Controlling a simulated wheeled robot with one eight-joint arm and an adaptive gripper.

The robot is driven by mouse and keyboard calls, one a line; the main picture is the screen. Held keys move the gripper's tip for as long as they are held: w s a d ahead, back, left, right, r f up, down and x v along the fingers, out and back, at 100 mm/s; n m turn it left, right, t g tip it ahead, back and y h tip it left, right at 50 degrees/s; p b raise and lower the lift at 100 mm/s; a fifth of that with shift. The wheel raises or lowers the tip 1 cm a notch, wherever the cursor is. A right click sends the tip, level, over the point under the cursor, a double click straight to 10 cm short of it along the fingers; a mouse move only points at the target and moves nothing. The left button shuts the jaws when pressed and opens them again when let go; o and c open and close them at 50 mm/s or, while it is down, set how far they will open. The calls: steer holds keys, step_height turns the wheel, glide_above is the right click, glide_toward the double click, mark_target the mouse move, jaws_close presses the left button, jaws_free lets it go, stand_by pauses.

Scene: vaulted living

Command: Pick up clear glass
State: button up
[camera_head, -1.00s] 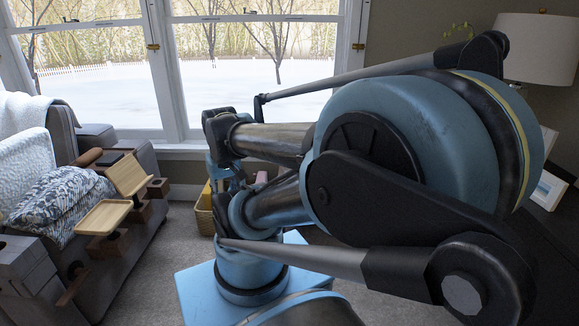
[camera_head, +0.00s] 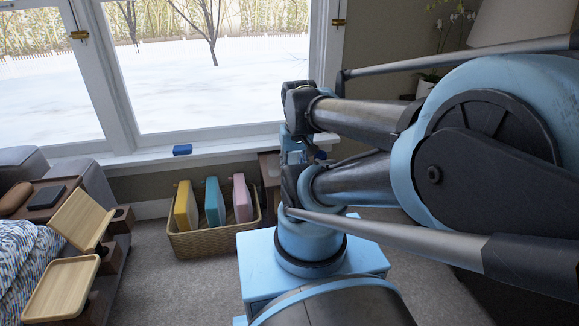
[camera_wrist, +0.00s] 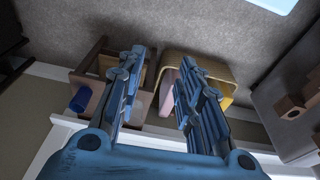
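I cannot make out a clear glass in either view. In the wrist view, my gripper (camera_wrist: 160,68) is open, its two blue fingers apart with nothing between them. It hangs above a small wooden stand (camera_wrist: 98,62) and a woven basket (camera_wrist: 222,72). In the head view, my arm covers much of the right side and part of the wooden stand (camera_head: 268,170) under the window, so anything behind it is hidden. I cannot tell the fingertips apart there.
The basket (camera_head: 213,241) holds yellow, teal and pink items. A small blue object (camera_head: 182,150) lies on the windowsill. A sofa with wooden trays (camera_head: 62,287) stands at the left. A lamp (camera_head: 520,22) and plant are at the right. Carpet (camera_head: 165,290) is clear between sofa and basket.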

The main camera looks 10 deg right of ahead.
steer(key=shift+w+d, duration=0.1)
steer(key=shift+w, duration=0.2)
